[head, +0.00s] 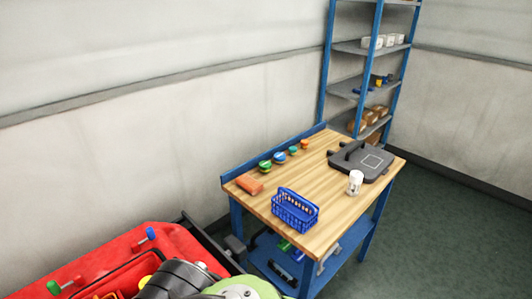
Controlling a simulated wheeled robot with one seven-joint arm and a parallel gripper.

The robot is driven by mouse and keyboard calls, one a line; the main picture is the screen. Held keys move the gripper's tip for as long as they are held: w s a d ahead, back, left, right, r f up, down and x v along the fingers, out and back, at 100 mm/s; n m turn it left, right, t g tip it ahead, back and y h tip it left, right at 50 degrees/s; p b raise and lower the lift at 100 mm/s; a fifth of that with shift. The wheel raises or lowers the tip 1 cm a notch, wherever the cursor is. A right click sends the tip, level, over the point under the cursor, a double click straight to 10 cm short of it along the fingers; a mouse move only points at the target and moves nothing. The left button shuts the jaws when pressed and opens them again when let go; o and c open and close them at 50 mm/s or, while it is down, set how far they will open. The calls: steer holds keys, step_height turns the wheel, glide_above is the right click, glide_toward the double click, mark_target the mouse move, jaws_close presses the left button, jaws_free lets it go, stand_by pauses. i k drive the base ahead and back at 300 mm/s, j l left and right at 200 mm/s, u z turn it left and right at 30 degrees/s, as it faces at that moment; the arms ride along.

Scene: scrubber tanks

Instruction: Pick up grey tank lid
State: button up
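A dark grey, flat lid-like piece (366,164) lies on the right end of the wooden-topped workbench (336,203). It has a raised handle-like part along its back left side and a pale square outline on top. I take it to be the grey tank lid. Part of my arm shows at the bottom edge, well to the lower left of the lid. My gripper is not in view.
A white bottle (355,182) stands just in front of the lid. Blue shelving (325,70) stands behind. A red body (100,262) fills the lower left. Floor is clear at right.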

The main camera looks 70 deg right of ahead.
mark_target(374, 162)
steer(key=z, duration=3.15)
steer(key=l+u, duration=0.2)
steer(key=l, duration=0.2)
steer(key=l+u, duration=0.35)
steer(key=l, duration=0.15)
steer(key=l+u, duration=0.3)
steer(key=l, duration=0.25)
steer(key=l+u, duration=0.35)
steer(key=l, duration=0.2)
steer(key=i+l+u, duration=0.5)
steer(key=l, duration=0.15)
steer(key=l+u, duration=0.25)
steer(key=l, duration=0.15)
steer(key=i+l+u, duration=0.25)
steer(key=l, duration=0.15)
steer(key=i+l+u, duration=0.55)
steer(key=k, duration=0.1)
